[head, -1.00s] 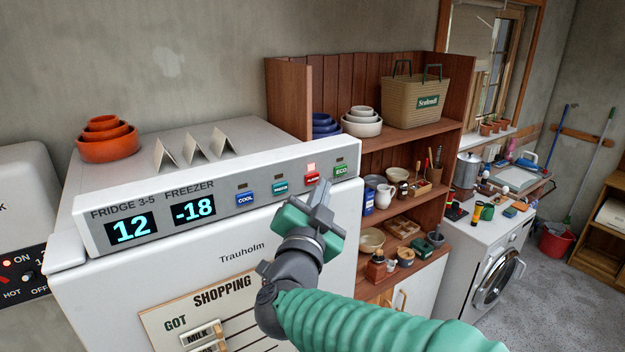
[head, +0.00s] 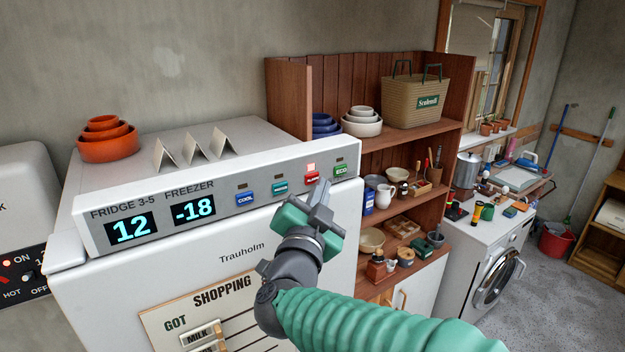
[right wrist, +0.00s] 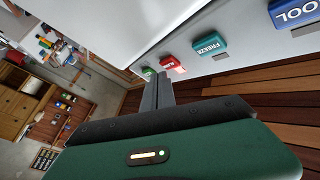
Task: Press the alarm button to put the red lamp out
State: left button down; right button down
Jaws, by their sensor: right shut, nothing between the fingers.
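The red alarm button (head: 312,178) is on the fridge's slanted control panel (head: 165,240), between the teal freeze button (head: 280,188) and the green eco button (head: 341,170). The lamp (head: 311,167) above it glows pale red. In the right wrist view the alarm button (right wrist: 170,63) shows just beyond my fingertips. My right gripper (head: 322,190) is shut and empty, its fingers pointing up toward the panel just below the alarm button. A small gap seems to show between fingertips and button; I cannot tell its depth. My left gripper is out of view.
The blue cool button (head: 245,199) sits left of the freeze button. Orange bowls (head: 106,140) and folded white cards (head: 193,149) stand on the fridge top. A wooden shelf (head: 410,133) with crockery and a basket (head: 414,101) stands close on the right.

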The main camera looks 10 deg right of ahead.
jog(key=shift+w+a, duration=0.1)
jog(key=shift+w, duration=0.15)
jog(key=shift+w+a, duration=0.1)
jog(key=shift+w, duration=0.25)
dwell(0.8)
jog(key=shift+s, duration=0.1)
jog(key=shift+s+d, duration=0.25)
jog(key=shift+s, duration=0.4)
jog(key=s, duration=0.1)
jog(key=s+d, duration=0.1)
jog(key=s, duration=0.2)
jog(key=shift+s+d, duration=0.35)
jog(key=shift+w, duration=0.1)
